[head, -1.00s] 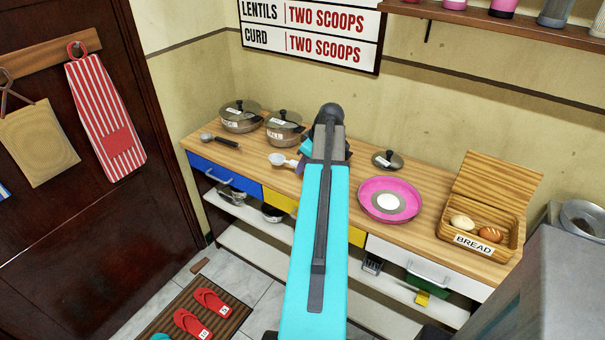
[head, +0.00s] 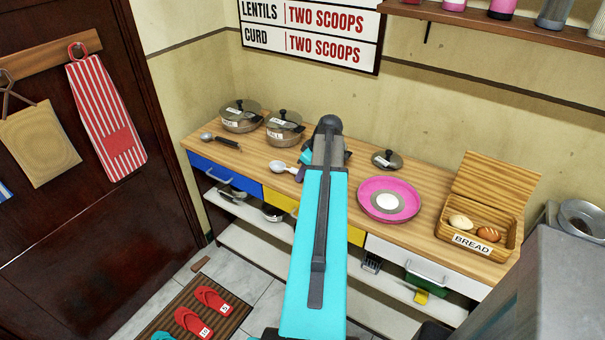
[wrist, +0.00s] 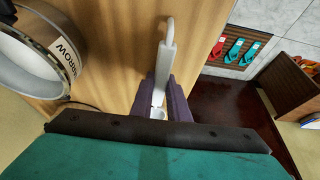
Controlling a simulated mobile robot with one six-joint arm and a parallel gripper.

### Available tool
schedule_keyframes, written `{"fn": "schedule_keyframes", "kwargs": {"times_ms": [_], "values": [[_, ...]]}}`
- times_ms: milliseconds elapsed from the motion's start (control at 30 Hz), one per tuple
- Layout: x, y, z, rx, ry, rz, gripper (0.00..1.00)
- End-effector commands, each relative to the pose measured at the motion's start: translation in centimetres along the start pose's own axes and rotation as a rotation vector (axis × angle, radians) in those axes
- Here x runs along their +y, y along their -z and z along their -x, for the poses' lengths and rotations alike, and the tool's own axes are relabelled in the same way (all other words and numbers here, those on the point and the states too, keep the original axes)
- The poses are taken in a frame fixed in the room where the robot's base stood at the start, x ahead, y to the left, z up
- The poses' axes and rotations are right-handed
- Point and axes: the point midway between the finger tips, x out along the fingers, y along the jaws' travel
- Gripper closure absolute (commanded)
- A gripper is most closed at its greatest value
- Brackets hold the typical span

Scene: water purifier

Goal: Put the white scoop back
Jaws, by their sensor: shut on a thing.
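The white scoop (head: 279,166) shows just left of my gripper in the head view, over the wooden counter near its front edge. In the wrist view the scoop (wrist: 167,48) extends forward from between my gripper's purple fingers (wrist: 160,99). My gripper (head: 299,170) is shut on the scoop's handle end. My arm hides most of the gripper in the head view. I cannot tell whether the scoop touches the counter.
Two lidded pots (head: 240,117) (head: 284,129) stand behind the scoop. A dark-handled scoop (head: 221,142) lies to the left. The yellow drawer (head: 281,201) is below.

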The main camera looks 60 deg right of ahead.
Motion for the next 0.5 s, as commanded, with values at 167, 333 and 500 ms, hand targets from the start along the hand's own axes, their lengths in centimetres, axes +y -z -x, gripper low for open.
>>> {"fn": "schedule_keyframes", "kwargs": {"times_ms": [167,333,500], "values": [[0.00,-0.12,-0.31,0.000,0.000,0.000,1.00],[0.00,-0.09,-0.24,0.000,0.000,0.000,0.66],[0.00,-0.08,-0.24,0.000,0.000,0.000,0.66]]}}
